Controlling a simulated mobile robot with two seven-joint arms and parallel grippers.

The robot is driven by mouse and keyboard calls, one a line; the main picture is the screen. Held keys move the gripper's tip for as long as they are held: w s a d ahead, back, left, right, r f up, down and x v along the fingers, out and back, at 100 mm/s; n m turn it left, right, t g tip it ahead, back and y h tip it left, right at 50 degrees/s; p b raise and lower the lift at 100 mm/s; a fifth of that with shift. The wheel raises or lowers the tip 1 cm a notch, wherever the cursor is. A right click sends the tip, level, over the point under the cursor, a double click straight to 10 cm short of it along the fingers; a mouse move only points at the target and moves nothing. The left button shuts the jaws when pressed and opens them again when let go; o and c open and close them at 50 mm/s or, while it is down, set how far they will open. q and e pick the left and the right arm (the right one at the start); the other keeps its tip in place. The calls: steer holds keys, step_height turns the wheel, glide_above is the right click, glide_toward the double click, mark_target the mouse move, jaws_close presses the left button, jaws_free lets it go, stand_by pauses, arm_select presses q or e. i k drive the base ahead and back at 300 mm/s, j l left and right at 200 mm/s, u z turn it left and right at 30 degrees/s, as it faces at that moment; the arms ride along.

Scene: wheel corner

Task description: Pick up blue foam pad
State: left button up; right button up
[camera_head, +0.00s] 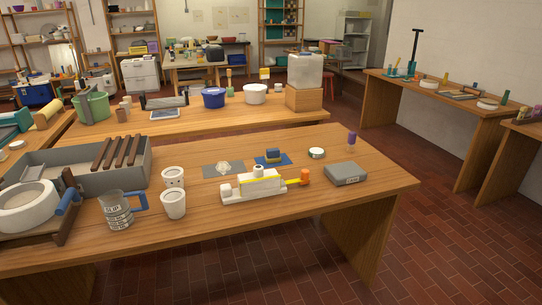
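A flat blue pad (287,159) lies on the near wooden table (330,215), right of its middle. A small blue block with a yellowish part (272,155) sits on it and covers its centre. I cannot tell from this view which of the two blue pieces is the foam. Neither of my grippers shows in the head view.
A white fixture with a yellow strip (254,186) stands just in front of the pad. A grey sheet (222,169), round tin (317,153) and grey box (344,173) are nearby. Two white cups (173,204), a jug (117,210) and a grey tray (75,180) fill the left.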

mark_target(273, 156)
steer(key=u, duration=0.3)
steer(key=l+u, duration=1.05)
steer(key=l, duration=0.45)
steer(key=k+l+u, duration=0.15)
steer(key=l, duration=0.4)
